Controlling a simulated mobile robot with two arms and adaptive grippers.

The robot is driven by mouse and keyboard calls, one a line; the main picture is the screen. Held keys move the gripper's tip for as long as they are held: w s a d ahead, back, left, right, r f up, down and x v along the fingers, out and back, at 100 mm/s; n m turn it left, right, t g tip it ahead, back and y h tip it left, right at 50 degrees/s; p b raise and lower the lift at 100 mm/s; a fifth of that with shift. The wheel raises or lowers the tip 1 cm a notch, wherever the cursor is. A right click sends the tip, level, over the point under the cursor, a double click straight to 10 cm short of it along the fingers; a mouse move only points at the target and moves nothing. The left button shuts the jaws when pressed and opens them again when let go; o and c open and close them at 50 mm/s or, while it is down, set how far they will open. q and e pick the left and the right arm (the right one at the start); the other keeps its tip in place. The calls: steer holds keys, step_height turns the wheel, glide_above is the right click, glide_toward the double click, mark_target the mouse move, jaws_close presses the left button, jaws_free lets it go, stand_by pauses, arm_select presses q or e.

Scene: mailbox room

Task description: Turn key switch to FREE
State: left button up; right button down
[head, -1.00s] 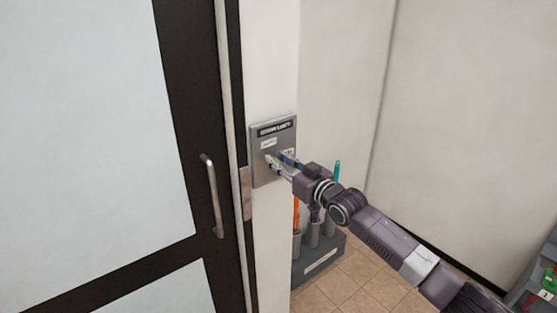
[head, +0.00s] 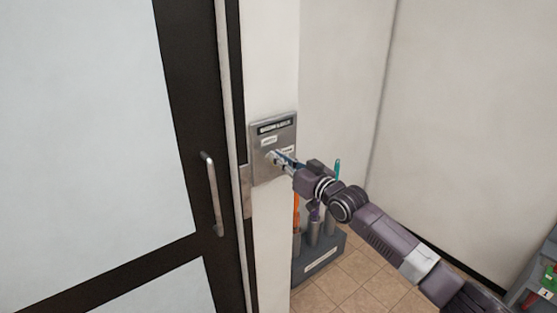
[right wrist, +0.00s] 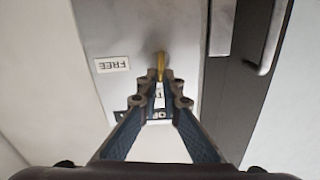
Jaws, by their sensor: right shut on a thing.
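The key switch is on a grey metal panel (head: 260,172) on the white wall post, right of the door. My right gripper (head: 277,158) reaches the panel's front. In the right wrist view a brass-coloured key (right wrist: 161,62) stands out from the panel, and my right gripper (right wrist: 160,82) is shut on it. A white FREE label (right wrist: 112,65) shows upside down, left of the key in that view. Another label is partly hidden behind the fingers. The key's turned angle is hard to read. My left gripper is out of view.
A glass door with a dark frame and a metal pull handle (head: 211,195) is left of the panel. A grey holder (head: 318,262) with upright tubes and coloured items stands on the tiled floor below. Grey shelving (head: 540,275) is at the right edge.

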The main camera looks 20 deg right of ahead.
steer(key=shift+w+d+f+m, duration=0.1)
steer(key=shift+d+f+m, duration=0.2)
steer(key=shift+m, duration=2.4)
steer(key=shift+w+d+f+m, duration=0.15)
steer(key=shift+f+m, duration=0.15)
steer(key=shift+m, duration=2.4)
steer(key=shift+d+f+m, duration=0.25)
steer(key=shift+f+m, duration=0.05)
steer(key=shift+m, duration=2.4)
steer(key=c, duration=2.1)
jaws_free()
steer(key=shift+s+d, duration=0.1)
steer(key=v, duration=1.1)
steer(key=shift+s+d, duration=0.1)
steer(key=shift+s, duration=0.3)
